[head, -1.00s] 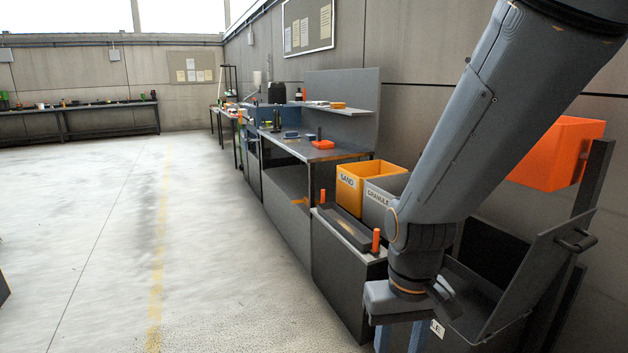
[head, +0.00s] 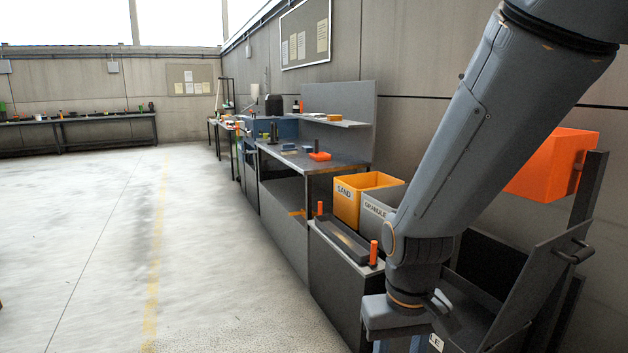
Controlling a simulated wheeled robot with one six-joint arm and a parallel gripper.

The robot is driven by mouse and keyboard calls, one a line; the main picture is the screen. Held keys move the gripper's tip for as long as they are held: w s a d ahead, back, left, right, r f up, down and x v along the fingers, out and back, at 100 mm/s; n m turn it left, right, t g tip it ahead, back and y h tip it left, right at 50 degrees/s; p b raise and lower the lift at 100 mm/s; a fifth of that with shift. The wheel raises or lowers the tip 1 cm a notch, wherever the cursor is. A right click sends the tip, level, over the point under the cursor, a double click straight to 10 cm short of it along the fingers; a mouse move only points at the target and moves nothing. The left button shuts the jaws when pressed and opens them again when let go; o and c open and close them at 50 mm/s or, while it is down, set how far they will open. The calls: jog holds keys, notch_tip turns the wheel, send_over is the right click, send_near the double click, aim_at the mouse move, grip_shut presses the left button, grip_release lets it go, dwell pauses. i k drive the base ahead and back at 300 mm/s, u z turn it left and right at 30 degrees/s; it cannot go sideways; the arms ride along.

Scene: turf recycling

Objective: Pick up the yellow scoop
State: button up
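I cannot make out a yellow scoop for certain. A small yellow-orange item (head: 334,117) lies on the shelf above the workbench, too small to identify. My gripper (head: 402,340) hangs at the lower right, in front of the dark cabinet with the orange posts. Its fingertips are cut off by the bottom edge, so I cannot tell whether it is open or holds anything.
A yellow SAND bin (head: 346,207) and a grey GRANULE bin (head: 374,222) stand behind the cabinet (head: 338,278). An orange tray (head: 320,157) sits on the workbench (head: 345,165). An orange bin (head: 548,165) is at right. The floor (head: 90,250) at left is clear.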

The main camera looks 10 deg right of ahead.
aim_at(302, 213)
jog(key=u, duration=0.5)
jog(key=i, duration=1.25)
jog(key=u, duration=0.6)
jog(key=i, duration=1.85)
jog(key=z, duration=0.85)
jog(key=i, duration=1.8)
jog(key=z, duration=0.9)
